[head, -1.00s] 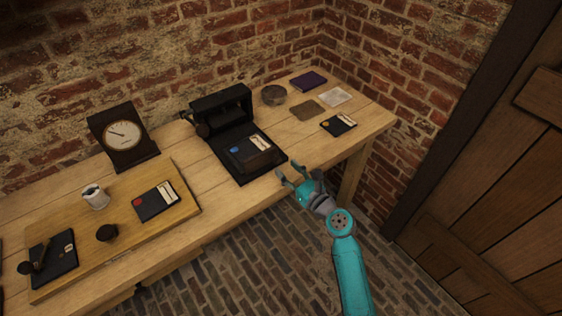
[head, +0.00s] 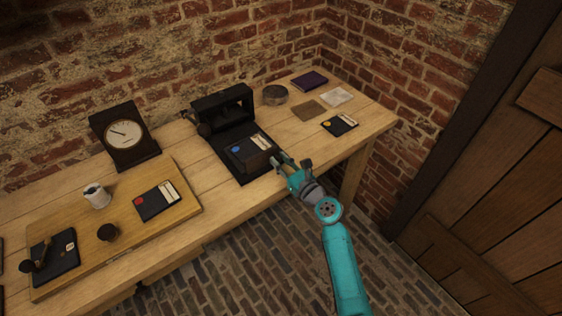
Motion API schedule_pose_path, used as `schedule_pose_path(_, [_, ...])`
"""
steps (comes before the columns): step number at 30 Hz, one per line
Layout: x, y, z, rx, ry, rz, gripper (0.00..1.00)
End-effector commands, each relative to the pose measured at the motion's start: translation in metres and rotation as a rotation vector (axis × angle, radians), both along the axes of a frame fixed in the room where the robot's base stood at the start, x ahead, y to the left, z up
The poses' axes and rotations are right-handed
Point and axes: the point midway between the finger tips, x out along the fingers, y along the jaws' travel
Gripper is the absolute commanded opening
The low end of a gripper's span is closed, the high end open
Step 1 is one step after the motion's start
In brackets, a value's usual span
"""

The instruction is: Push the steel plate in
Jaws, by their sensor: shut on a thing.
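A black block (head: 246,150) with a blue dot and a pale label lies in the open black case (head: 228,125) at the middle of the table. Its end toward me is dark and plain. My gripper (head: 279,160) is at the right front corner of this block, above the table's front edge. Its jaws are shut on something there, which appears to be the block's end. The fingers hide the contact. I cannot make out a separate steel plate; it may be hidden or too small to tell.
A clock (head: 124,133), a wooden board (head: 120,225) with a red-dotted card (head: 156,202) and a white cup (head: 97,196) are left. A round tin (head: 275,95), square pads (head: 309,111) and a yellow-dotted card (head: 339,125) are right. Bare wood lies between.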

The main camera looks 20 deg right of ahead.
Motion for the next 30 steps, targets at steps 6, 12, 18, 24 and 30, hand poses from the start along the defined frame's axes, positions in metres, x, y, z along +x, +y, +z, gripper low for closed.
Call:
schedule_pose_path(6, [0.007, 0.002, 0.000, 0.000, -0.001, 0.001, 0.00])
schedule_pose_path(12, [0.042, 0.014, 0.001, 0.000, -0.002, 0.002, 0.00])
schedule_pose_path(18, [0.073, 0.024, 0.000, 0.000, 0.000, 0.001, 0.00])
schedule_pose_path(24, [0.083, 0.027, 0.000, -0.001, 0.000, 0.000, 0.00])
schedule_pose_path(30, [0.083, 0.027, 0.000, -0.001, 0.000, 0.000, 0.00])
